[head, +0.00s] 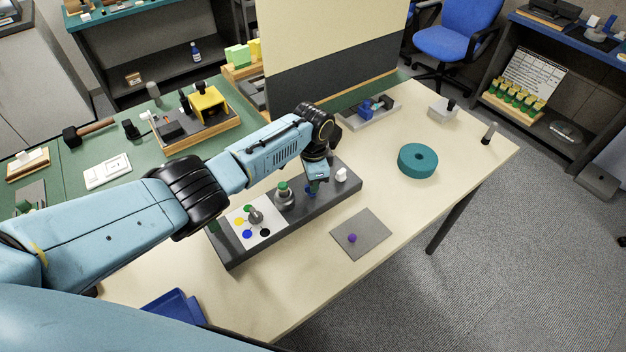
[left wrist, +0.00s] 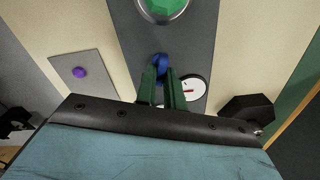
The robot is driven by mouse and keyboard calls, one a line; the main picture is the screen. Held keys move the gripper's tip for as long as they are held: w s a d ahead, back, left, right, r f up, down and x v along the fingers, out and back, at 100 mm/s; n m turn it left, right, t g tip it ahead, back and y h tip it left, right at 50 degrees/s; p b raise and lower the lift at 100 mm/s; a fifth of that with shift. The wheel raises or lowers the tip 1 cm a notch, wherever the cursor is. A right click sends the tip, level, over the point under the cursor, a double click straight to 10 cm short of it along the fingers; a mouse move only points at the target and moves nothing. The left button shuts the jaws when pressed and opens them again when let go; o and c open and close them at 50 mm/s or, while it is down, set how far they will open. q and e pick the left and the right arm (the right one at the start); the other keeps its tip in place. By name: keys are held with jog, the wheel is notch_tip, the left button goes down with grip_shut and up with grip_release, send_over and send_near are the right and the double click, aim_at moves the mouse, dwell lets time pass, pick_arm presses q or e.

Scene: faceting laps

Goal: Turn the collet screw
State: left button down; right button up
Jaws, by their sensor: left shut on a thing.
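The long dark grey block (head: 225,246) lies on the cream table. A small blue knob (left wrist: 160,61), which looks to be the collet screw, stands on it. My left gripper (head: 311,187) points down at the block from above. In the left wrist view its two green fingers (left wrist: 162,80) are close together, shut on the blue knob, with the knob's far side showing past the tips. A green faceted piece (head: 282,186) on a round metal mount (head: 285,201) stands beside the knob. A white dial (left wrist: 196,88) with a red mark is on the other side. My right gripper is out of view.
A white card (head: 268,228) with coloured dots lies on the block's near end. A grey mat (head: 372,225) with a purple piece (head: 352,238) lies in front. A teal disc (head: 418,160) lies farther right. A tall panel (head: 335,70) stands behind.

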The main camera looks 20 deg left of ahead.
pick_arm(q)
jog(key=c, duration=1.5)
grip_release()
jog(key=shift+r, duration=0.1)
notch_tip(320, 180, up, 13)
jog(key=p, duration=0.1)
